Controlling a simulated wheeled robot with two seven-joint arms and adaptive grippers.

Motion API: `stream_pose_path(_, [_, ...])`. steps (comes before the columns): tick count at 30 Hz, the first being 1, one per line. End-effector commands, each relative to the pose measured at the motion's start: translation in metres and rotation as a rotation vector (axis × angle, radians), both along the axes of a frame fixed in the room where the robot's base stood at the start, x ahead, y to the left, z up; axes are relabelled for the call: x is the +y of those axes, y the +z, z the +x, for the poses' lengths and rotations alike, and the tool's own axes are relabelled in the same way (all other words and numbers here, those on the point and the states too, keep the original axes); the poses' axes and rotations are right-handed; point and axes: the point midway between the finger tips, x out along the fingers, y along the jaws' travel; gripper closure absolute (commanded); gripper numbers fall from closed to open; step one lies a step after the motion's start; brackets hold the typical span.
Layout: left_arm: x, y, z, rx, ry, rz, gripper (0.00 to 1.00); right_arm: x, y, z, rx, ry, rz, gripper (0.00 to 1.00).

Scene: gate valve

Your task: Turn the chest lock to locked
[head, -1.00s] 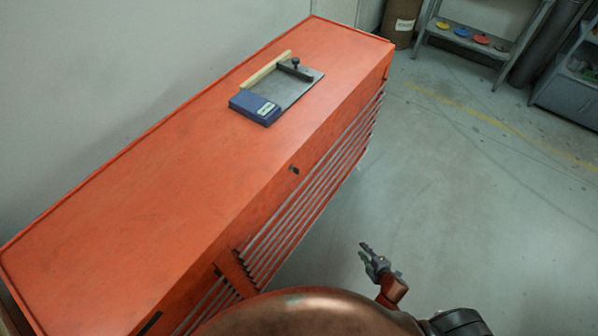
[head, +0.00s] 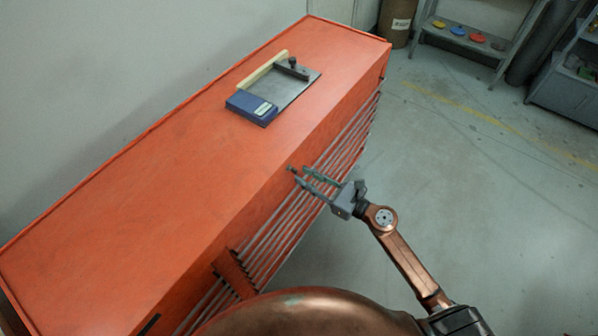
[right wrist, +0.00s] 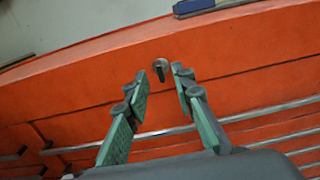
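The orange tool chest (head: 150,205) stands along the wall, with its drawer front facing right. Its lock (right wrist: 160,68) is a small dark metal piece on the upper front, its elongated part roughly upright in the right wrist view. It also shows as a small dark spot in the head view (head: 291,168). My right gripper (head: 302,175) is open at the chest front. In the right wrist view, its green-padded fingers (right wrist: 158,82) point at the lock, which appears between and just beyond the tips; contact is not visible. My left gripper is not in view.
A blue and grey tool with a wooden strip (head: 272,88) lies on the chest top. Drawer rails (head: 345,140) run along the front below the lock. A shelf (head: 465,45) and a brown drum (head: 398,20) stand at the back. The floor (head: 480,230) at right is clear.

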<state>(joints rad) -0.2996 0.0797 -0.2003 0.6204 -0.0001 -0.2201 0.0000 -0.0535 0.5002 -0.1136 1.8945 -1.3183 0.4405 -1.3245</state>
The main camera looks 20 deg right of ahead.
Motion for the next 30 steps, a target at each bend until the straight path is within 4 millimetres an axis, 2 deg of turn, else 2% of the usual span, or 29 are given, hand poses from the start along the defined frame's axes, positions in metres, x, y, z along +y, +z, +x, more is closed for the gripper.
stream_pose_path(6, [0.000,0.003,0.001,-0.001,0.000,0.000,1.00,0.017,0.001,0.021,0.000,0.000,0.002,0.77])
stream_pose_path(17, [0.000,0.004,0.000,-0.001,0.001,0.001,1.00,0.020,-0.001,0.025,0.003,-0.001,0.004,0.77])
stream_pose_path(27, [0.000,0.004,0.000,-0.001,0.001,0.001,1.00,0.019,-0.001,0.025,0.003,-0.002,0.004,1.00])
stream_pose_path(30, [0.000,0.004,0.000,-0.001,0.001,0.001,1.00,0.019,-0.001,0.025,0.003,-0.002,0.004,1.00])
